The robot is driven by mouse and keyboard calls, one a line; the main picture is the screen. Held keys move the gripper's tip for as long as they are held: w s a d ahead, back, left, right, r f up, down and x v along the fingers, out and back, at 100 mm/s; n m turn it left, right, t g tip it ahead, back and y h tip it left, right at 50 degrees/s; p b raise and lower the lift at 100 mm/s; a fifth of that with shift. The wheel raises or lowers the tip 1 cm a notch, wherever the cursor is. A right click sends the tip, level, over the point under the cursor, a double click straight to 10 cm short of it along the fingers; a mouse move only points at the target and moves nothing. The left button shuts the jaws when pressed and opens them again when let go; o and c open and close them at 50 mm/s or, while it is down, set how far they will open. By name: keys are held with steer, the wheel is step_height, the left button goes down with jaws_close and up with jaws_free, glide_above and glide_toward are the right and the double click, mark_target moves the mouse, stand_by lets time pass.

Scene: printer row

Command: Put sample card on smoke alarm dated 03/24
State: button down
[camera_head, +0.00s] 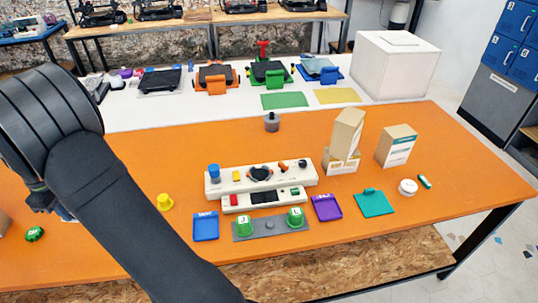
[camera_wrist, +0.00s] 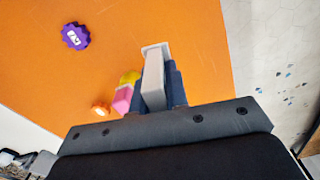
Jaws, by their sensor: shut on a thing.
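My gripper (camera_wrist: 160,82) shows in the wrist view, its dark fingers shut around a pale grey, flat-sided piece (camera_wrist: 153,72) with a whitish end. This piece may be the sample card; I see no print on it. It is held over or near the orange table by its edge. In the head view my arm fills the left side and the gripper cannot be made out. A small round white thing (camera_head: 408,187), possibly a smoke alarm, lies at the right of the table. No date 03/24 is legible.
Beside the fingers are a pink block (camera_wrist: 122,99), a yellow piece (camera_wrist: 130,77) and an orange piece (camera_wrist: 101,108). A purple scalloped piece (camera_wrist: 75,36) lies farther off. In the head view, boxes (camera_head: 396,147), a teal tray (camera_head: 374,203) and a white power strip (camera_head: 262,178) occupy the table.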

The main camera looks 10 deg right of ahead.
step_height(320, 180, up, 14)
steer(key=w+d+m, duration=0.4)
steer(key=w+d, duration=1.5)
steer(key=d, duration=0.4)
steer(key=w+d+m, duration=0.2)
steer(key=w+d, duration=0.2)
steer(key=d, duration=1.2)
steer(key=s+d+m, duration=0.2)
steer(key=s+d, duration=0.1)
steer(key=d, duration=1.2)
steer(key=s+d+m, duration=0.1)
steer(key=s+d, duration=0.2)
steer(key=d, duration=1.1)
steer(key=s+d+m, duration=0.2)
steer(key=s+d, duration=0.1)
steer(key=d, duration=1.2)
steer(key=shift+d+m, duration=0.3)
steer(key=s+d+m, duration=0.4)
steer(key=s+d, duration=1.9)
steer(key=s, duration=0.2)
glide_above(410, 184)
step_height(410, 184, down, 18)
steer(key=shift+f, duration=2.1)
